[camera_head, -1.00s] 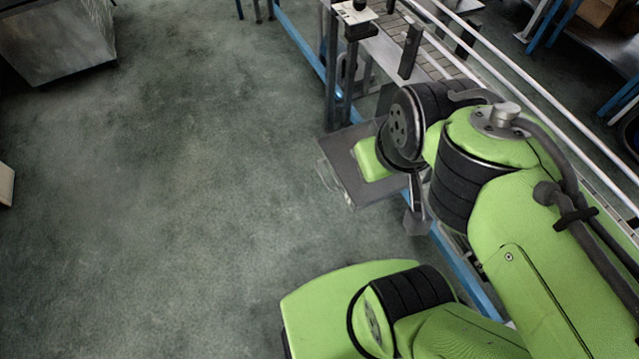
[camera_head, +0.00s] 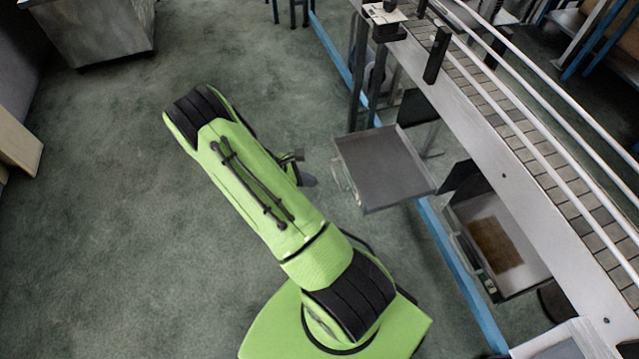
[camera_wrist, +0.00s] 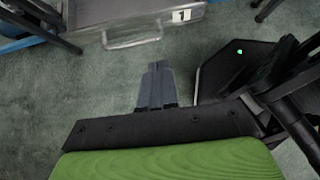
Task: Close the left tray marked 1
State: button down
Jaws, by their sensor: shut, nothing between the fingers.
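The left tray (camera_head: 385,165) is a flat grey drawer, pulled out from the side of the conveyor frame. Its clear handle is on its left edge. In the wrist view the tray's front (camera_wrist: 90,12) is at the top, with a white label "1" (camera_wrist: 181,15) and the handle (camera_wrist: 133,40) below it. My gripper (camera_wrist: 157,68) is shut and empty, its fingers pointing toward the handle side, apart from the tray. In the head view my gripper (camera_head: 305,178) shows only partly behind my arm, left of the tray.
A second tray (camera_head: 468,262) with brown material inside sits at the conveyor, lower right. The conveyor (camera_head: 480,120) with rails runs along the right. A grey metal cabinet (camera_head: 95,35) stands at upper left. The floor left of the tray is open.

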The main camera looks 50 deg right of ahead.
jog(key=b, duration=0.2)
send_near(353, 186)
notch_tip(353, 186, down, 4)
jog(key=s+d, duration=0.2)
jog(key=d, duration=0.1)
jog(key=shift+b, duration=0.35)
jog(key=shift+s+d, duration=0.15)
jog(key=shift+d, duration=0.1)
